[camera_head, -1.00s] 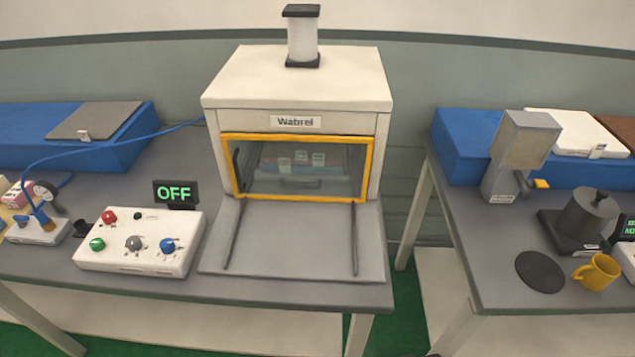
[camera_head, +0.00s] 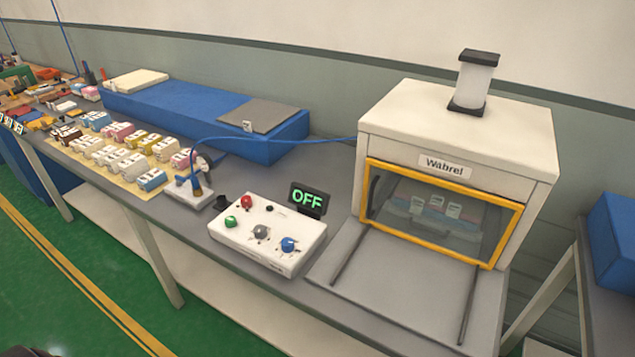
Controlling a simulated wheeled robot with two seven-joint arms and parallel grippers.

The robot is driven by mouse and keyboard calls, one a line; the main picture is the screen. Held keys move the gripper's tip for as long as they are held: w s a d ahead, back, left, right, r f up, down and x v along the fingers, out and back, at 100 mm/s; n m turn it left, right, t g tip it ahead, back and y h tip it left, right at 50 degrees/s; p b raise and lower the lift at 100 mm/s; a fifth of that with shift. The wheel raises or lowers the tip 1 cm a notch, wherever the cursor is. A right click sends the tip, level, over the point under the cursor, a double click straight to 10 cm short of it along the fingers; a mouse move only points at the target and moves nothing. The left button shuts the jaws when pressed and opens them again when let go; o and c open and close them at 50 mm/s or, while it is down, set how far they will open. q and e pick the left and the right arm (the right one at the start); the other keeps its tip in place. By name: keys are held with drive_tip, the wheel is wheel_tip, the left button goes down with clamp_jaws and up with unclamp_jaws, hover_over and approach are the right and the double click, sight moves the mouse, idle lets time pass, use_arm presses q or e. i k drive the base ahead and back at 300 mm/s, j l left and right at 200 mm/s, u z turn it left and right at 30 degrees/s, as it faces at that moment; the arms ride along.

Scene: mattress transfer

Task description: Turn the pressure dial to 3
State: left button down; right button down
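A white control box (camera_head: 268,235) sits on the grey table in front of the machine. It carries a red knob or button (camera_head: 246,201), a green one (camera_head: 231,221), a grey dial (camera_head: 261,232) and a blue dial (camera_head: 288,244). The dial markings are too small to read, so I cannot tell which one is for pressure or where it points. A black display (camera_head: 307,200) behind the box reads OFF in green. Neither of my grippers shows in the view.
The white Wabrel machine (camera_head: 400,120) with a yellow-framed window stands right of the box. A pressure gauge with blue fittings (camera_head: 190,190) stands left of it. Several labelled blocks (camera_head: 110,150) and a long blue box (camera_head: 200,112) lie farther left. Green floor in front is open.

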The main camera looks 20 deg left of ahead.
sight(287, 243)
drive_tip(key=u, duration=1.15)
drive_tip(key=k+l+u, duration=0.15)
drive_tip(key=i+l, duration=0.05)
